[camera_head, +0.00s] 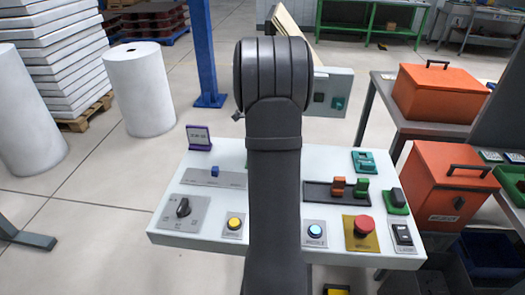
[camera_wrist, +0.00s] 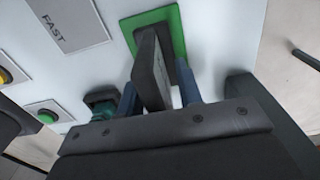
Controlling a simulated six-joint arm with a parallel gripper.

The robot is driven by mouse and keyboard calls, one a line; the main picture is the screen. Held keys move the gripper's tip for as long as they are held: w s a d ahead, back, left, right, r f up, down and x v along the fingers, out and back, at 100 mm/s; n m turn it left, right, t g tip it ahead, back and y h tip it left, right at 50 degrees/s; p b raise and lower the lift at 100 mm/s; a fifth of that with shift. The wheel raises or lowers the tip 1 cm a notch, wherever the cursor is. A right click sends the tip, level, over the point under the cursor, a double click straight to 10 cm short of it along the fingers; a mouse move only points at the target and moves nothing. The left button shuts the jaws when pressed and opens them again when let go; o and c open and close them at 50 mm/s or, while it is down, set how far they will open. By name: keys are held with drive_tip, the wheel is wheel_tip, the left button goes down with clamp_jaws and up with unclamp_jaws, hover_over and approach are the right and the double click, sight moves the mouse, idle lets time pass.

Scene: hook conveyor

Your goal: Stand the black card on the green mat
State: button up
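In the wrist view the black card (camera_wrist: 149,72) stands on edge over the green mat (camera_wrist: 128,24), between my two fingers. My gripper (camera_wrist: 158,90) has a blue-grey finger on each side of the card. The left finger is close against it, and a narrow pale gap shows by the right finger, so the fingers look open around it. Whether the card's lower edge touches the mat is hard to see. In the head view my arm hides the gripper and card; only a sliver of green shows beside it.
The white panel (camera_head: 300,262) carries a dark rotary knob (camera_head: 183,207), a yellow button (camera_head: 235,222), a blue button (camera_head: 315,230) and a red mushroom button (camera_head: 364,227). A purple card stand (camera_head: 198,138) is at the back left. A black tray (camera_head: 322,194) with coloured blocks lies right.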

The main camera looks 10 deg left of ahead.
wheel_tip(320, 180, up, 12)
drive_tip(key=shift+r, duration=0.15)
idle(0.3)
wheel_tip(320, 180, down, 12)
drive_tip(key=shift+f, duration=0.25)
drive_tip(key=shift+r, duration=2.15)
